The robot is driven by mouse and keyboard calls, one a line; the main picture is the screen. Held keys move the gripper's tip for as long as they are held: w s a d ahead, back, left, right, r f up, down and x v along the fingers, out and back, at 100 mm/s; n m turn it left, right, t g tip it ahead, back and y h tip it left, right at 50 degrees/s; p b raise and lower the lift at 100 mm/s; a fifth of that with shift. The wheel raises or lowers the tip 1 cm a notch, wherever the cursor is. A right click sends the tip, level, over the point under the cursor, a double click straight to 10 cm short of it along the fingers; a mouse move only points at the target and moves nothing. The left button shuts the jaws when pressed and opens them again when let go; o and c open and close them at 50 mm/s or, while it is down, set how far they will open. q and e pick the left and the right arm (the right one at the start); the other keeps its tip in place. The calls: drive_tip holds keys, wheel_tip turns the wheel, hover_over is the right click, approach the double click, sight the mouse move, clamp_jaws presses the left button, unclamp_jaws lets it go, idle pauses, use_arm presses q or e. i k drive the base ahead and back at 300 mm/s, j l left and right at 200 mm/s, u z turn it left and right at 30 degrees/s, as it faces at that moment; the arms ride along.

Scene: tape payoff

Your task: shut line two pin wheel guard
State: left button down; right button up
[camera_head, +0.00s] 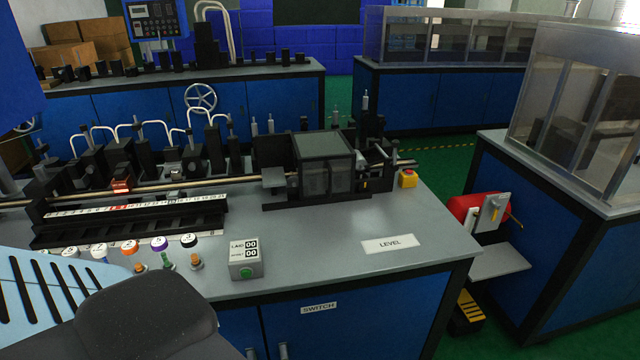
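A small box-shaped guard (324,165) with smoky clear panels and a dark frame stands on the right part of the near grey-topped bench. Its top panel looks level; I cannot tell whether it is fully shut. What lies inside is too dark to make out. No label shows which line it belongs to. Larger clear-panelled covers stand on the right bench (575,110) and the back right bench (450,38). Neither of my grippers is in view.
The near bench (330,240) has a clear front right area with a LEVEL label. A red reel (466,208) sits in the gap to the right bench.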

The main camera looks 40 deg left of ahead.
sight(327, 161)
drive_tip(key=i+l+u, duration=0.35)
drive_tip(key=l, duration=0.2)
drive_tip(key=i+l+u, duration=0.2)
drive_tip(key=l+u, duration=0.15)
drive_tip(key=l, duration=0.25)
drive_tip(key=i, duration=0.05)
